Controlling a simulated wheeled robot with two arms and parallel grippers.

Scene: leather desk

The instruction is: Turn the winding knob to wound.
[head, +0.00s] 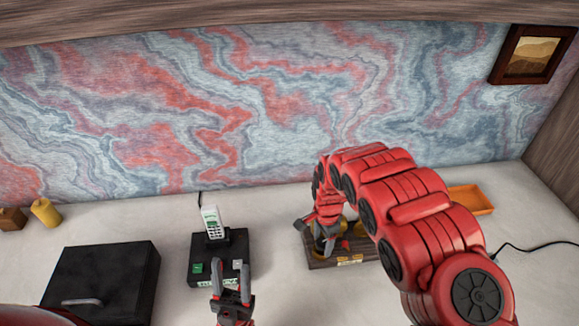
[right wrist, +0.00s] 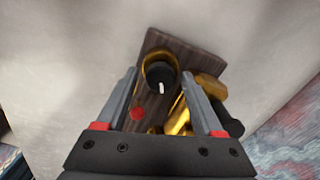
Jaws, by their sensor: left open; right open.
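The winding knob (right wrist: 160,76) is black with a white mark and sits in a brass ring on a dark wooden base (right wrist: 160,38). The white mark points toward the bottom of the right wrist view. My right gripper (right wrist: 159,74) is open, with one finger on each side of the knob in the picture; I cannot tell whether they touch it. In the head view the wooden base (head: 350,263) with brass parts is largely hidden behind my right arm and gripper (head: 314,232). My left gripper (head: 231,274) is open and empty, in front of the phone's black base.
Brass cylinders (right wrist: 210,88) and a red button (right wrist: 138,113) are beside the knob. A cordless phone (head: 212,222) stands on a black base (head: 205,270). A black box (head: 105,270), yellow cylinder (head: 46,212) and orange tray (head: 470,200) are on the pale desk.

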